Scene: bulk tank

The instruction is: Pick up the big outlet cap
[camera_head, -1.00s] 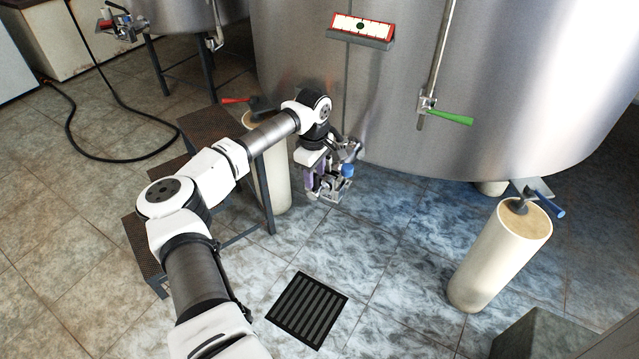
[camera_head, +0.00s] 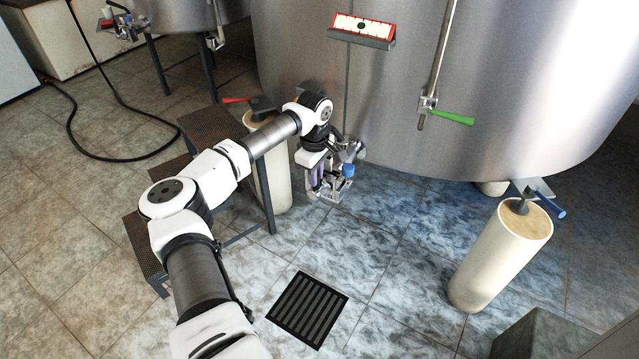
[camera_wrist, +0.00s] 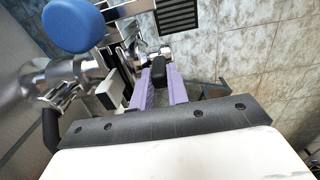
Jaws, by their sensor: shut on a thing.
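My gripper (camera_head: 328,190) is low beside the big steel tank, next to the metal outlet fitting (camera_head: 352,150). In the wrist view, its purple fingers (camera_wrist: 160,88) are closed around a small dark piece (camera_wrist: 165,76) with metal parts around it. I cannot tell whether this dark piece belongs to the outlet cap. A round blue disc (camera_wrist: 72,25) shows at the upper left of the wrist view, and as a small blue spot (camera_head: 348,170) in the head view. The shiny outlet pipe (camera_wrist: 45,78) is left of the fingers. The cap itself is not clearly made out.
The steel tank wall (camera_head: 480,100) rises close behind my gripper. Dark steps (camera_head: 205,125) and a cream leg with a red handle (camera_head: 275,170) stand to the left. Another cream leg (camera_head: 490,260) stands at right. The floor around the drain grate (camera_head: 307,310) is clear.

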